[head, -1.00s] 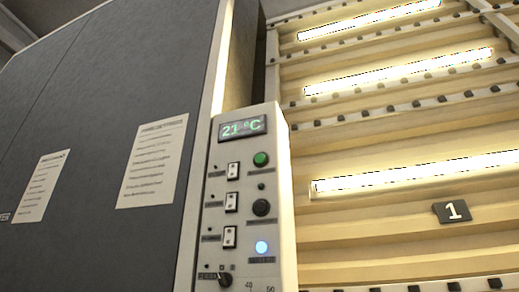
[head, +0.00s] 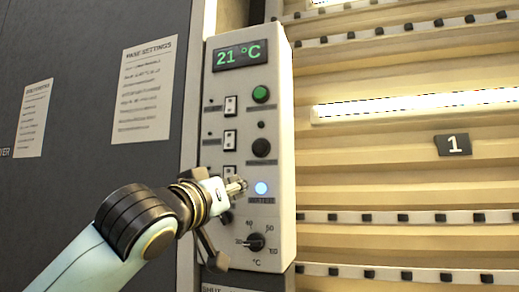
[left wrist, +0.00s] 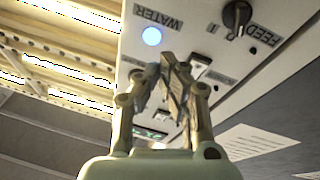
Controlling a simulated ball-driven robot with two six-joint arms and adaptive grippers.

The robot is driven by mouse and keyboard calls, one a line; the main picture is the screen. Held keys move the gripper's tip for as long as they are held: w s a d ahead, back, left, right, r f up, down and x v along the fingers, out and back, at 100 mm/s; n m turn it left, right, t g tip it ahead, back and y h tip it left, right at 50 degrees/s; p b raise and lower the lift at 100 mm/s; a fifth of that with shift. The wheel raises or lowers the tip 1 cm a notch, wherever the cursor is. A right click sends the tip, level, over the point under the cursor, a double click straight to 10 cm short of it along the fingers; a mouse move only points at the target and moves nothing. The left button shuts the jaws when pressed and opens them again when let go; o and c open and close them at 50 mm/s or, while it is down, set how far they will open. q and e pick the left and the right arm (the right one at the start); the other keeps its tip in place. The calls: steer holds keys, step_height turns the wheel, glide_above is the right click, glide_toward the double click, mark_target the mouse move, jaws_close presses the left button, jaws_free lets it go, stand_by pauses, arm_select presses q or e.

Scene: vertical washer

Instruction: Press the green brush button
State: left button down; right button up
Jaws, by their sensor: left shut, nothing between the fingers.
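The green button (head: 260,94) sits on the upper right of the pale control panel (head: 278,150), just below the temperature display (head: 240,55). Its label is too small to read. My left gripper (head: 238,185) is shut and empty. It is in front of the panel's lower middle, well below the green button and just left of the lit blue water button (head: 261,188). In the left wrist view the picture is turned over; my shut fingers (left wrist: 172,68) cover part of the panel, and the blue water button (left wrist: 151,36) shows beside them. The green button cannot be made out there.
A black button (head: 261,148) lies between the green and blue ones. White rocker switches (head: 230,105) line the panel's left side, and a temperature knob (head: 256,242) is low down. A dark wall with paper sheets (head: 143,90) stands left; slatted shelves with lamps stand right.

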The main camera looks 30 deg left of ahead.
mark_target(260, 93)
arm_select(q)
steer(key=s+d+r+t+h, duration=0.1)
steer(key=s+r+t+h, duration=0.1)
steer(key=r, duration=0.8)
steer(key=s+d+r+m+t+h, duration=0.1)
steer(key=s+d+r+t+h, duration=0.1)
steer(key=r, duration=0.8)
steer(key=s+t+h, duration=0.1)
steer(key=s+t, duration=0.1)
steer(key=shift+s+r+m, duration=0.3)
steer(key=shift+w+t+p, duration=0.1)
steer(key=shift+t+p, duration=0.2)
steer(key=w+p, duration=0.1)
steer(key=w, duration=0.1)
steer(key=w+a+p, duration=0.1)
steer(key=w, duration=0.2)
steer(key=w+a+p, duration=0.1)
steer(key=w, duration=0.2)
steer(key=shift+w, duration=0.25)
